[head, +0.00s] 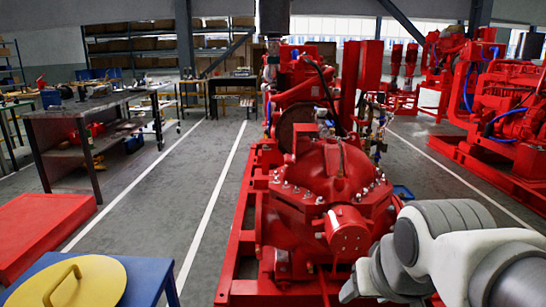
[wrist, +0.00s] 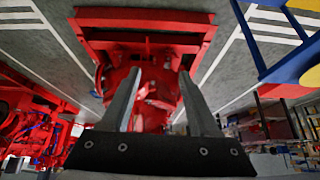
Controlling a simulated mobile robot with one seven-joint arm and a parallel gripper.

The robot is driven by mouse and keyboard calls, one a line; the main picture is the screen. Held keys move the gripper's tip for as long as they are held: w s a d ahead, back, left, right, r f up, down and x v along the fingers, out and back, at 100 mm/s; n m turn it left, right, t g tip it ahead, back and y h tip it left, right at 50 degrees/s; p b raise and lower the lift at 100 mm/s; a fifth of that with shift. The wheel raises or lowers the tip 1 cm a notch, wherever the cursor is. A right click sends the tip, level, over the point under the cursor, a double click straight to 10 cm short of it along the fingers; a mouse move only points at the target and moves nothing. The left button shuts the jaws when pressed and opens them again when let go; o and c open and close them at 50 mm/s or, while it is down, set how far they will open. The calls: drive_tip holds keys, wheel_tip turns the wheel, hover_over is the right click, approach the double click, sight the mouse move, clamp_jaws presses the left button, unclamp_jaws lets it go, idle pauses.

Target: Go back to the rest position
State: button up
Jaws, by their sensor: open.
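My gripper (wrist: 161,74) shows in the wrist view with its two grey fingers apart and nothing between them. In the head view my white and grey arm reaches in from the lower right, in front of the right side of the red pumpset (head: 335,180). The wrist view looks past the fingers at the red pumpset (wrist: 150,42) and its base frame, seen upside down. I cannot tell how far the fingers are from the pump, but no contact shows.
A blue table (head: 145,280) with a yellow round lid (head: 85,285) stands at the lower left, beside a red box (head: 40,225). A dark workbench (head: 90,115) is farther back. More red pumpsets (head: 510,110) stand right. The grey floor aisle (head: 185,185) is clear.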

drive_tip(key=s+f, duration=0.1)
drive_tip(key=s, duration=0.4)
wheel_tip(320, 180, up, 28)
drive_tip(key=p, duration=2.8)
drive_tip(key=shift+s+r+g+p, duration=0.2)
drive_tip(key=shift+g+p, duration=0.1)
drive_tip(key=shift+f, duration=0.1)
drive_tip(key=shift+c, duration=0.9)
drive_tip(key=shift+a, duration=0.1)
drive_tip(key=shift+a+n, duration=0.1)
drive_tip(key=shift+n, duration=0.2)
